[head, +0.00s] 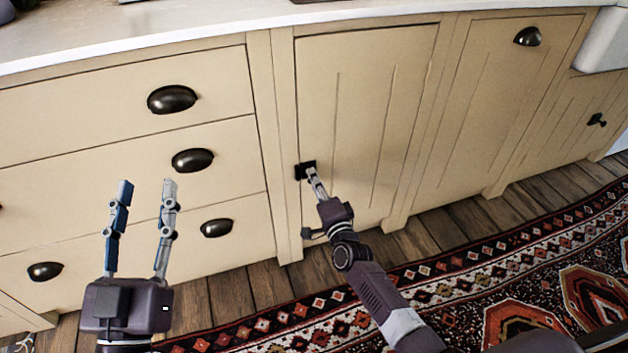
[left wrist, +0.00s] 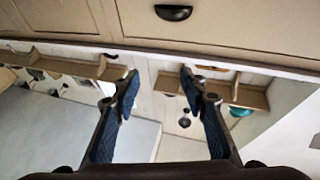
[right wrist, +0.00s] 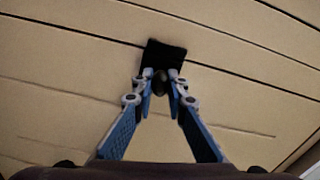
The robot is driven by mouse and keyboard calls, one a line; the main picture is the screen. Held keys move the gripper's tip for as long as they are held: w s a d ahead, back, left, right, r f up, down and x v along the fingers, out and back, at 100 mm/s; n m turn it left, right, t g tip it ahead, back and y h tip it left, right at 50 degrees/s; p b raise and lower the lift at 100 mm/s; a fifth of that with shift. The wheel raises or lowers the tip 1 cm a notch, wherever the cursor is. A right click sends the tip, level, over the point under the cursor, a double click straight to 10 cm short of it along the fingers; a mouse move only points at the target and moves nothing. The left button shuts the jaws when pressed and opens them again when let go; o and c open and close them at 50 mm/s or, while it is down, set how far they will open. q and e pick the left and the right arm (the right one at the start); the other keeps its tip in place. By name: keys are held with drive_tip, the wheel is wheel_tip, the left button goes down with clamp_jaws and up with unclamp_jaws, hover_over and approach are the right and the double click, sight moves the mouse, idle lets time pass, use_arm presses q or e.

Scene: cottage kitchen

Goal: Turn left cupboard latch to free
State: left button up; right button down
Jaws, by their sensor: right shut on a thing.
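The left cupboard door (head: 365,110) is a cream panel with vertical grooves, and it looks closed. Its latch is a small black plate (head: 299,170) at the door's left edge; the plate also shows in the right wrist view (right wrist: 165,53) with a dark knob (right wrist: 160,84) on it. My right gripper (head: 311,172) is at the latch, its fingers shut on the knob, hiding part of it. The knob's turn angle cannot be told. My left gripper (head: 147,184) is open and empty in front of the drawers.
Drawers with dark cup handles (head: 172,99) are on the left. Another cupboard door (head: 500,90) with a cup handle is to the right. A pale countertop (head: 200,22) runs above. A patterned rug (head: 480,270) lies on the wooden floor.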

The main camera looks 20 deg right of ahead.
use_arm(q)
drive_tip(key=shift+s+r+t+b, duration=0.1)
drive_tip(key=shift+s+r+t, duration=0.2)
drive_tip(key=shift+r, duration=0.25)
drive_tip(key=shift+s+r+t+b, duration=0.1)
drive_tip(key=shift+s+r+t, duration=0.2)
drive_tip(key=shift+r, duration=0.25)
drive_tip(key=shift+s+r+t+b, duration=0.1)
drive_tip(key=shift+s+r+t, duration=0.1)
drive_tip(key=shift+r+t, duration=0.3)
use_arm(e)
drive_tip(key=shift+f+m, duration=0.1)
drive_tip(key=shift+m, duration=1.2)
drive_tip(key=c, duration=1.9)
unclamp_jaws()
drive_tip(key=s, duration=1.2)
drive_tip(key=shift+d, duration=0.25)
